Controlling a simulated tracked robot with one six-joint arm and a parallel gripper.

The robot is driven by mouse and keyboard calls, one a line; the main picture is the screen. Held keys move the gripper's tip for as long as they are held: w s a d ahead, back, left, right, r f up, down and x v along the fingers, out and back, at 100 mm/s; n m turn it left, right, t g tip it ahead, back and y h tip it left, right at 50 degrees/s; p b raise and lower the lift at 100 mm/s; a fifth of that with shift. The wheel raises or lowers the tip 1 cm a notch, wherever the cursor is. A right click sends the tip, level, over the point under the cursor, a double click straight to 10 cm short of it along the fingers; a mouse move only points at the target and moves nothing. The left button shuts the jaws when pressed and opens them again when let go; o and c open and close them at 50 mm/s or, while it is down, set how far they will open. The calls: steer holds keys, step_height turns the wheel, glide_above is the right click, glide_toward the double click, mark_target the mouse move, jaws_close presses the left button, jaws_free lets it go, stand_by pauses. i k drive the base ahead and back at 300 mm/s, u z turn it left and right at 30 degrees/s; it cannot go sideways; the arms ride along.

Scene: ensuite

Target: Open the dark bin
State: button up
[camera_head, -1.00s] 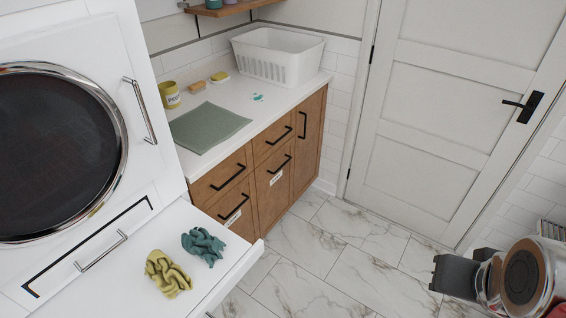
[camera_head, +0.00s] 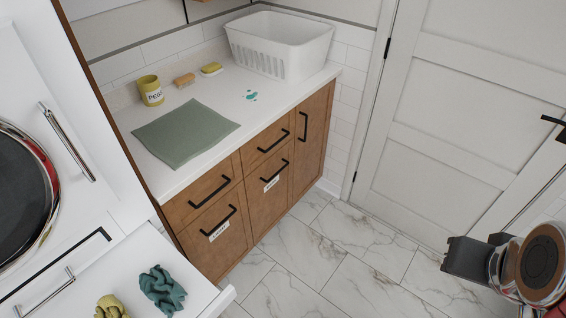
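A brown wooden cabinet under the white counter has two lower fronts with black bar handles and white labels. The left labelled front (camera_head: 213,253) and the right labelled front (camera_head: 270,204) are both shut, flush with the cabinet. The label lettering is too small for me to read surely, so I cannot tell which is the dark bin. My gripper (camera_head: 463,259) shows at the lower right, over the floor and well right of the cabinet, touching nothing visible. Its fingers are not clear enough to tell open from shut.
Two upper drawers (camera_head: 201,196) and a tall right door (camera_head: 309,150) are shut. A white basket (camera_head: 281,65), yellow pot (camera_head: 151,96) and green mat (camera_head: 183,130) are on the counter. A pull-out shelf (camera_head: 205,296) with teal cloth (camera_head: 162,289) juts out lower left. Marble floor (camera_head: 330,265) is clear.

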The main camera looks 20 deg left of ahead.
mark_target(268, 189)
steer(key=z, duration=0.05)
steer(key=i, duration=0.95)
steer(key=u, duration=3.5)
